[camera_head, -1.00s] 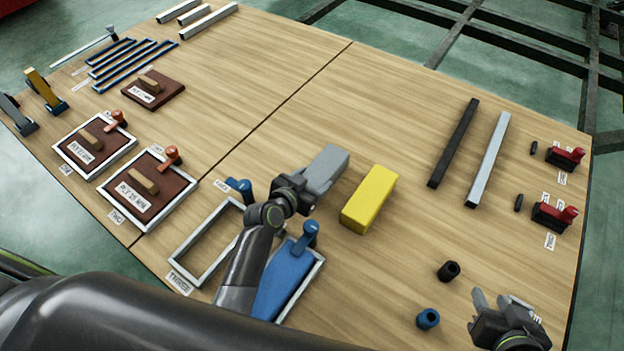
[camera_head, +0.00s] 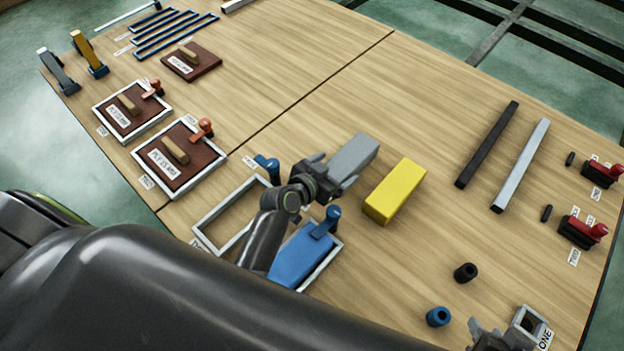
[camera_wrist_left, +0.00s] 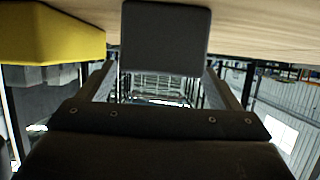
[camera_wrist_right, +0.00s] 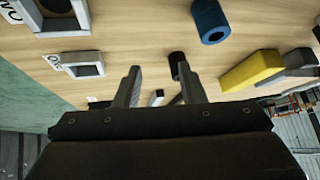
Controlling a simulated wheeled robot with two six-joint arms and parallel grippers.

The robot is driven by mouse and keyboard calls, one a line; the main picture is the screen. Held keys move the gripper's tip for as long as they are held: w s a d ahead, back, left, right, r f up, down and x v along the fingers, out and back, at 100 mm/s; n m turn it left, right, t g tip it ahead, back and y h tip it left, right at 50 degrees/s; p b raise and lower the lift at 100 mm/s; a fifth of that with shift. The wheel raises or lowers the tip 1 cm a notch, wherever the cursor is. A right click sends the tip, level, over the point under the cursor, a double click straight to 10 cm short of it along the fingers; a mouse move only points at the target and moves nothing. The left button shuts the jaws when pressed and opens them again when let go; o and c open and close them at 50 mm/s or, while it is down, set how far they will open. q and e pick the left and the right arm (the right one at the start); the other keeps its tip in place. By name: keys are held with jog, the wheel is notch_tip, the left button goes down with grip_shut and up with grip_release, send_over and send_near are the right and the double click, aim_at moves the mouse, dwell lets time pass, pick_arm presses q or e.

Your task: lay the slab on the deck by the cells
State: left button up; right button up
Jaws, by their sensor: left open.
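A long grey block (camera_head: 356,153) lies on the wooden tabletop (camera_head: 300,60). No label marks any piece as the slab. My left gripper (camera_head: 328,178) is open at the near end of the grey block. In the left wrist view the block's dark end face (camera_wrist_left: 165,38) shows between the two fingers; contact cannot be told. A yellow block (camera_head: 395,190) lies right of it, apart. My right gripper (camera_wrist_right: 160,85) is open and empty; in the head view it is partly cut off at the bottom edge. Brown boards with wooden grips (camera_head: 192,62) are at the left.
White frames hold two brown boards, and an empty white frame (camera_head: 208,222) and a blue plate (camera_head: 300,255) are near my left arm. A black bar (camera_head: 488,145), a silver bar (camera_head: 522,165), red clamps (camera_head: 585,230) and dark and blue cylinders (camera_head: 438,316) are right.

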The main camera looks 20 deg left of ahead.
pick_arm(q)
jog(key=v, duration=0.4)
jog(key=shift+p, duration=0.4)
pick_arm(e)
jog(key=s+g, duration=0.1)
jog(key=s+a+f+g, duration=0.1)
jog(key=s, duration=0.1)
jog(key=s+f, duration=0.1)
jog(key=shift+s+a+g+y, duration=0.15)
jog(key=shift+s+g+y, duration=0.25)
pick_arm(q)
jog(key=v, duration=0.4)
jog(key=shift+s+a+r+p, duration=0.1)
jog(key=shift+s+p, duration=0.05)
jog(key=shift+p, duration=0.2)
pick_arm(e)
jog(key=shift+d+f, duration=0.2)
jog(key=shift+f, duration=0.2)
pick_arm(q)
jog(key=shift+s+a+r, duration=0.15)
jog(key=shift+s+r, duration=0.05)
jog(key=shift+s, duration=0.35)
pick_arm(e)
jog(key=shift+f, duration=0.2)
jog(key=shift+w, duration=0.1)
